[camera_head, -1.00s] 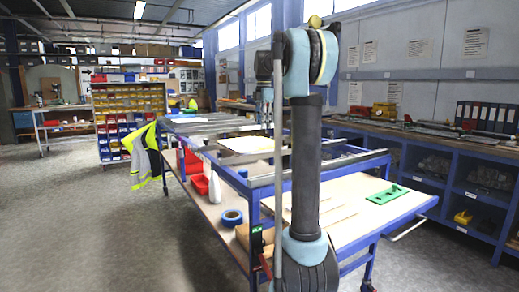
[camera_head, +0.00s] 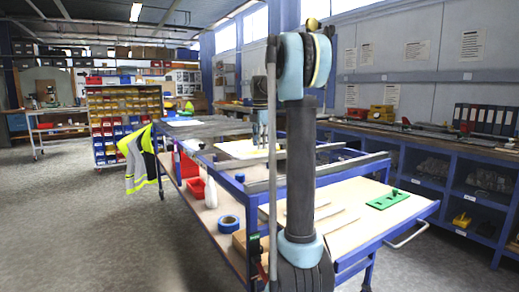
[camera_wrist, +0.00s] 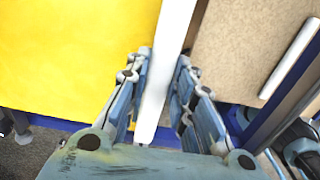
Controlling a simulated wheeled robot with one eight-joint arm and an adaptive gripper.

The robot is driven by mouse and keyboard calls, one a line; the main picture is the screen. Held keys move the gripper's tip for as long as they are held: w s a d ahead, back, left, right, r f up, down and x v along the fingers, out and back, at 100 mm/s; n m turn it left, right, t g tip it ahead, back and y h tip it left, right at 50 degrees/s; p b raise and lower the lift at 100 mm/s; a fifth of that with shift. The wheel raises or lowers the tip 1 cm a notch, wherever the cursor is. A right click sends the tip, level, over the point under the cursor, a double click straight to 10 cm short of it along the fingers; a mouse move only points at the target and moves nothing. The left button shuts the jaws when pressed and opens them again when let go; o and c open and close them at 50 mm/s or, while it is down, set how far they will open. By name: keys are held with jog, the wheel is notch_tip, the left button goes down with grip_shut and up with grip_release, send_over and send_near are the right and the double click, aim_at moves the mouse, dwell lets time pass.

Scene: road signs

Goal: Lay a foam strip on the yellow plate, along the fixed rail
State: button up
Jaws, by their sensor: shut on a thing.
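My gripper (camera_wrist: 164,62) is shut on a white foam strip (camera_wrist: 166,60) in the wrist view. The strip runs lengthwise between the fingers, from the top edge down toward the palm. The yellow plate (camera_wrist: 75,50) fills the upper left, and the strip lies along its right edge in the picture. I cannot tell whether strip and plate touch. In the head view my arm hides most of the work area, and the fingers are not clear.
Another white strip (camera_wrist: 291,56) lies on a tan board (camera_wrist: 235,45) at the right. The blue-framed trolley bears a pale board (camera_head: 365,205) with a green piece (camera_head: 388,199). Blue tape (camera_head: 228,223) and a red bin (camera_head: 196,189) are on the lower shelf.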

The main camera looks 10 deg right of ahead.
jog(key=shift+f, duration=0.75)
jog(key=o, duration=0.8)
jog(key=shift+f, duration=0.1)
jog(key=shift+c, duration=0.2)
notch_tip(320, 180, up, 12)
